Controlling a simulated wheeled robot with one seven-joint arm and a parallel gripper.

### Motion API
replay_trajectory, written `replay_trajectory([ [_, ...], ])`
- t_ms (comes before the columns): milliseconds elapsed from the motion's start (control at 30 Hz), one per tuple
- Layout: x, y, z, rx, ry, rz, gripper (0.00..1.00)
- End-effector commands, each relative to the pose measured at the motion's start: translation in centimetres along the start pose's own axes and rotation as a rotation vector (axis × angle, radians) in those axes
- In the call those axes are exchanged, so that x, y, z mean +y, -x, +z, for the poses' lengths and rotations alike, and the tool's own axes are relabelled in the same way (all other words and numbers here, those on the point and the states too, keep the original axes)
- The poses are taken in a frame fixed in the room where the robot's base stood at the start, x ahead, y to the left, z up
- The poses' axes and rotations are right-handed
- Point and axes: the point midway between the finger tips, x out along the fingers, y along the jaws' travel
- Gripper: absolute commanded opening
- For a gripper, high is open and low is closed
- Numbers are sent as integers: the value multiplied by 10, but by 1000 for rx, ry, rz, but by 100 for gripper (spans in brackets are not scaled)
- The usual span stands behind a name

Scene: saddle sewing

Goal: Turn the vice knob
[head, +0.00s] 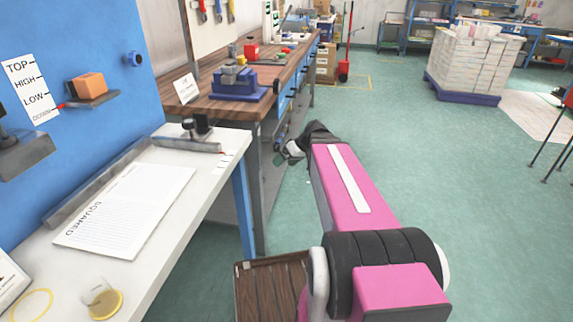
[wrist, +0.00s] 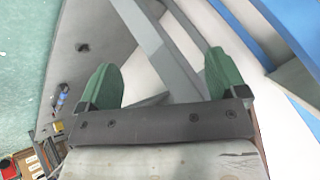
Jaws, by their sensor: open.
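The white table (head: 215,178) holds a printed sheet (head: 130,208) and a yellow-bottomed cup (head: 102,302). A blue panel (head: 75,85) carries an orange block on a shelf (head: 90,84). Table legs and blue beams show close beyond my fingers. Green floor (head: 430,190) is free at right.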

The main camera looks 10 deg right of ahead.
Motion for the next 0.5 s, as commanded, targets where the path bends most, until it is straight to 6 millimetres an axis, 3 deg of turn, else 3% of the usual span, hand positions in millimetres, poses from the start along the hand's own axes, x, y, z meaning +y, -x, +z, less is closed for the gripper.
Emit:
replay_trajectory([
  [400,0,-4,5,-19,-22,15,91],
  [500,0,-6,7,-25,-29,20,58],
])
